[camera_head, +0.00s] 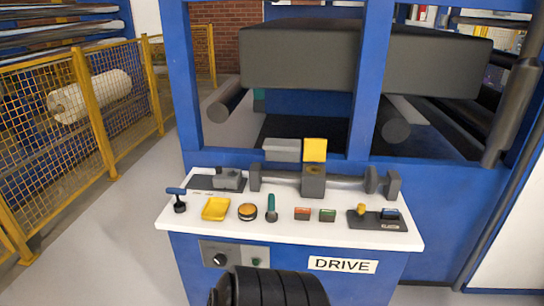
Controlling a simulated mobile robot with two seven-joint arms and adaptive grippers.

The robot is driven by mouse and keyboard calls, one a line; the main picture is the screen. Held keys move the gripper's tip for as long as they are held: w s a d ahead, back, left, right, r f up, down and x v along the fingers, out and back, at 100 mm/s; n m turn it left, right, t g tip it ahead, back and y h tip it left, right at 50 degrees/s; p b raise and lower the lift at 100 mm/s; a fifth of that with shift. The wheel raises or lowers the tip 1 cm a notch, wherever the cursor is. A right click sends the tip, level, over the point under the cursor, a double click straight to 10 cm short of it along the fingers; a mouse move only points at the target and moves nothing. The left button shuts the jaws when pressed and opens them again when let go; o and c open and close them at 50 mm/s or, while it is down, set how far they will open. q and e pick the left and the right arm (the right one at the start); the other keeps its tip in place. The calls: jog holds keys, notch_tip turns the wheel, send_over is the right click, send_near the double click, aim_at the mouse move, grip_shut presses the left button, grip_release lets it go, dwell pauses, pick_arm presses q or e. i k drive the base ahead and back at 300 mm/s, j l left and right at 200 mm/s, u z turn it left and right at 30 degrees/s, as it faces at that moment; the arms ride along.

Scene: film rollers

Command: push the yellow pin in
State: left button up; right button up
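A small yellow pin-like knob (361,209) stands up from a dark base plate (378,226) at the right end of the white tabletop. It is small here, and I cannot tell how far it is pushed in. Next to it on the same plate is a grey block with a blue top (390,213). A dark grey shaft assembly with a central block (313,182) lies along the back of the tabletop, and a yellow square plate (315,150) stands above that block.
The white tabletop (190,222) also holds a blue-handled lever (178,199), yellow tray (215,208), round yellow-and-black item (247,211), green-handled tool (271,207), and red (302,213) and green (327,215) blocks. Blue machine posts (368,80) rise behind. A yellow fence (95,120) stands left.

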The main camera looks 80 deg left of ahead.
aim_at(362, 207)
jog(key=u, duration=2.45)
